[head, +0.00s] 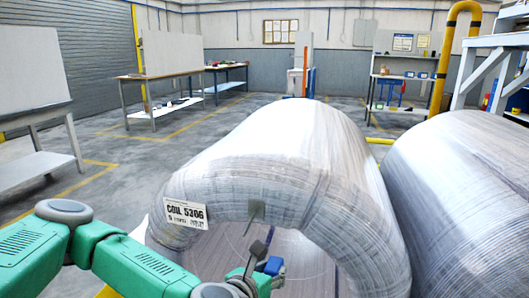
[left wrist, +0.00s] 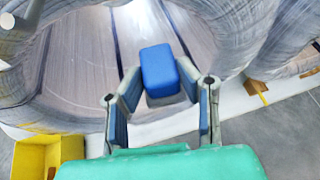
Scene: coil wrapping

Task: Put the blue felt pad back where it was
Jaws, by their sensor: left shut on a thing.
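My left gripper (head: 264,262) reaches from the lower left toward the opening of the front wrapped coil (head: 265,140). It is shut on the blue felt pad (left wrist: 160,70), a small rounded block held between the fingertips. The pad shows small in the head view (head: 274,265). In the left wrist view my left gripper (left wrist: 162,80) has the pad in front of the coil's hollow, above its lower rim. I cannot tell whether the pad touches the coil. My right gripper is in neither view.
A second wrapped coil (head: 465,180) stands close at the right. A label (head: 185,214) is on the front coil's face. A yellow bin (left wrist: 45,157) sits at the lower left of the wrist view. Workbenches (head: 160,85) stand farther back, with open floor between.

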